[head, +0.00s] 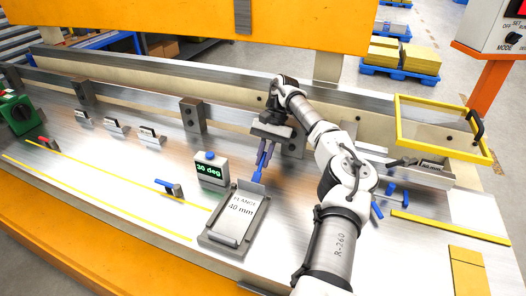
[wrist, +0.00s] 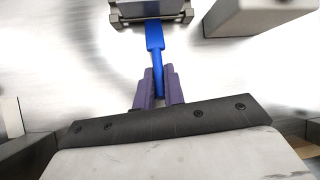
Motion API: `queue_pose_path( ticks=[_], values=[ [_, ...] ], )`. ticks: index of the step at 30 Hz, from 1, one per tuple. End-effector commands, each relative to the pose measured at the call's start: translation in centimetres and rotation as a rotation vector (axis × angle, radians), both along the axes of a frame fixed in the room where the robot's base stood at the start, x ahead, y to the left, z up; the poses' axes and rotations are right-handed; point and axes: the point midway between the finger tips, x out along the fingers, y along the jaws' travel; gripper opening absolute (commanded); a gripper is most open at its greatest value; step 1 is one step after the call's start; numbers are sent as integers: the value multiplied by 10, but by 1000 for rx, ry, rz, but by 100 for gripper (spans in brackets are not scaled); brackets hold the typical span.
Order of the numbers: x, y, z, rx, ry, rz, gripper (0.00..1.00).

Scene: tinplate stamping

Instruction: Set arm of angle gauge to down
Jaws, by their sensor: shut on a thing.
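My gripper (head: 262,163) has purple fingers and points down at the bench. In the wrist view the fingers (wrist: 158,88) are shut around a blue lever (wrist: 155,40), which runs from a grey metal fixture (wrist: 150,10) at the top edge.
A blue-handled clamp (head: 171,188) stands to the left, and blue handles (head: 392,192) lie right of my arm. Grey posts (head: 192,115) and a rail stand behind. A yellow frame (head: 440,150) is at right.

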Motion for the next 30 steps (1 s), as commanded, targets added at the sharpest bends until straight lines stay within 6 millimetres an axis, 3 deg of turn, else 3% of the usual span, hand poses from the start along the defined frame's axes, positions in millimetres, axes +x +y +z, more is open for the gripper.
queue_pose_path(
  ticks=[23,24,28,30],
  values=[
    [3,-1,-5,19,56,-2,0],
    [3,-1,-5,20,56,-2,16],
    [3,-1,-6,20,57,-1,32],
    [3,-1,-6,20,57,-1,32]
  ],
)
